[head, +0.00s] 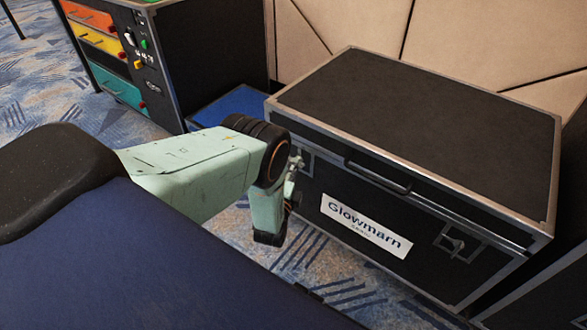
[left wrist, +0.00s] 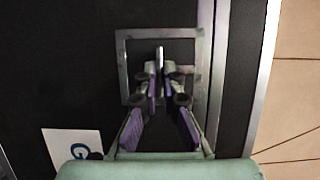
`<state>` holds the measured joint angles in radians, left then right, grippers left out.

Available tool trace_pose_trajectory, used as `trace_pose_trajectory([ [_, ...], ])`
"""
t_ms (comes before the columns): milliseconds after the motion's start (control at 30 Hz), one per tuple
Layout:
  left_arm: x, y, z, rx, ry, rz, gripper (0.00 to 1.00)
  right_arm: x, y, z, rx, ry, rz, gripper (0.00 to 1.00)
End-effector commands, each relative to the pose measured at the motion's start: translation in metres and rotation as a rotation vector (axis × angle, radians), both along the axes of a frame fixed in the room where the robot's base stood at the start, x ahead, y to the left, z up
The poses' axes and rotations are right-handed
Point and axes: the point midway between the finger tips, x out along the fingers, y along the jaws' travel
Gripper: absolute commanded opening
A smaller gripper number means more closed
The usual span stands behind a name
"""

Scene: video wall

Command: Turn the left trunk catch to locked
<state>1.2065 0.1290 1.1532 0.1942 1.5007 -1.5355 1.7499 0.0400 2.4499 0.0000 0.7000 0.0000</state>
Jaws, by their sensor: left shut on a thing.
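The black trunk (head: 430,125) with metal edges stands at the right in the head view. Its left catch sits at the upper left of the front face, mostly hidden there by my left gripper (head: 296,172). In the left wrist view the left catch (left wrist: 160,56) shows as a thin pale tab in a square metal frame (left wrist: 123,72). My left gripper (left wrist: 161,80) has its purple-padded fingers closed around the tab. The tab lies in line with the fingers. I cannot read a locked or unlocked mark. My right gripper is not in view.
The trunk front also bears a carry handle (head: 378,180), a white Glowmarn label (head: 366,223) and a right catch (head: 454,244). A cabinet with coloured drawers (head: 100,42) stands at the back left. Patterned carpet (head: 335,275) is clear before the trunk.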

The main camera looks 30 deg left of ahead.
Motion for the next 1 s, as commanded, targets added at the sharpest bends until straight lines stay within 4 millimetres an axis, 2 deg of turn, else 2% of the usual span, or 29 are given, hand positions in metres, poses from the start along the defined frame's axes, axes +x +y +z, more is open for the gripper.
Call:
trace_pose_trajectory([
  [33, 0.0072, -0.0009, 0.0058, 0.008, -0.014, -0.004, 0.0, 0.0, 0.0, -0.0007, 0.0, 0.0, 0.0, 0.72],
  [500, 0.0072, -0.0007, 0.0061, 0.02, -0.014, -0.004, 0.0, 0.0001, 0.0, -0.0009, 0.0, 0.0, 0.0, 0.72],
  [533, 0.0072, -0.0007, 0.0061, 0.02, -0.014, -0.004, 0.08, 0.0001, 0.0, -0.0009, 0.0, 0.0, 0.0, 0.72],
  [767, 0.0073, -0.0007, 0.0063, 0.02, -0.017, -0.004, 0.28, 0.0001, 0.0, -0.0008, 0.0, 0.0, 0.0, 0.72],
  [1000, 0.0056, -0.0008, 0.005, 0.019, -0.014, -0.003, 0.29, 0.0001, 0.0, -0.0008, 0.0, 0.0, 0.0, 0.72],
])
